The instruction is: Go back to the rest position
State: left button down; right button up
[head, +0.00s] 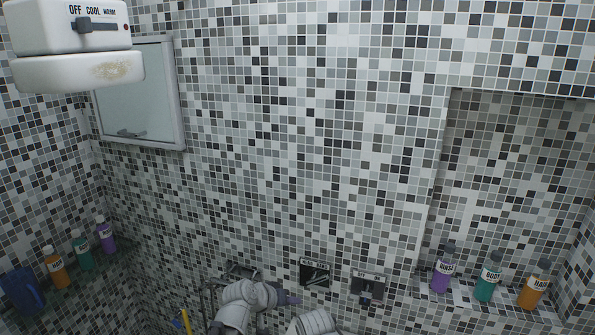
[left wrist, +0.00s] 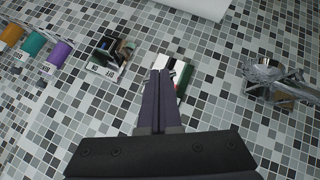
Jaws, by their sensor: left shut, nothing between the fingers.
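My left arm rises at the bottom middle of the head view, and its gripper (head: 292,300) shows as a small purplish tip in front of the tiled wall, below the switch panels. In the left wrist view the two dark fingers of the left gripper (left wrist: 160,74) are pressed together with nothing between them. They overlap a white-and-dark panel (left wrist: 185,84) in the picture; I cannot tell whether they touch it. A pale rounded arm part of mine shows at the bottom edge of the head view, but my right gripper is not in view.
Two dark wall panels (head: 314,272) (head: 368,286) sit low on the wall. Bottles stand left (head: 57,268) and in the right niche (head: 486,277). A blue jug (head: 22,291), a white unit (head: 68,27), and a framed panel (head: 140,92) are left. Metal fittings (left wrist: 277,80) show in the wrist view.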

pick_arm(q)
jog(key=s+a+f+n+g+y, duration=0.1)
jog(key=s+a+f+g+y, duration=0.25)
jog(key=s+a, duration=0.4)
jog(key=s+a+f+g+y, duration=0.3)
jog(key=s+a+f, duration=0.1)
jog(key=s+a, duration=0.35)
jog(key=s+d+f+m+y+b, duration=0.1)
jog(key=s+d+f+m+b, duration=0.2)
jog(key=d+f+b, duration=0.7)
jog(key=s+g, duration=0.1)
jog(key=s, duration=0.1)
jog(key=shift+s+m, duration=0.3)
jog(key=shift+r, duration=0.1)
